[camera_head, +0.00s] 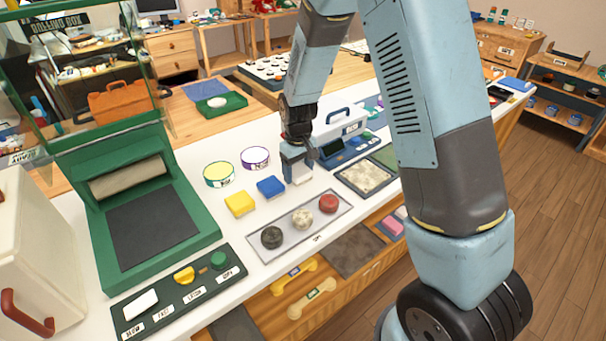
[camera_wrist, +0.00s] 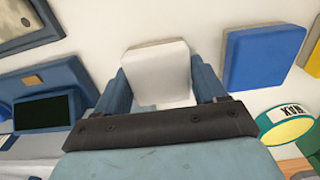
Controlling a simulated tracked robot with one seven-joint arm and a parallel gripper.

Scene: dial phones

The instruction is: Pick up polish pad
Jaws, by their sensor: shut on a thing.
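A white block-shaped pad (camera_wrist: 158,62) sits between the two blue fingers of my gripper (camera_wrist: 160,88) in the wrist view. In the head view my gripper (camera_head: 297,158) points down and is shut on the white pad (camera_head: 299,174), at or just above the white tabletop; I cannot tell whether it touches. A blue pad (camera_head: 270,187) and a yellow pad (camera_head: 240,204) lie to its left in a row. The blue pad also shows in the wrist view (camera_wrist: 262,55). No label is readable on the pads.
A tray (camera_head: 287,242) with black, cream and red round pieces lies in front. Round tins (camera_head: 218,174) stand behind the pads. A blue device (camera_head: 348,150) and a framed panel (camera_head: 362,176) are close on the right. A green machine (camera_head: 150,225) stands left.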

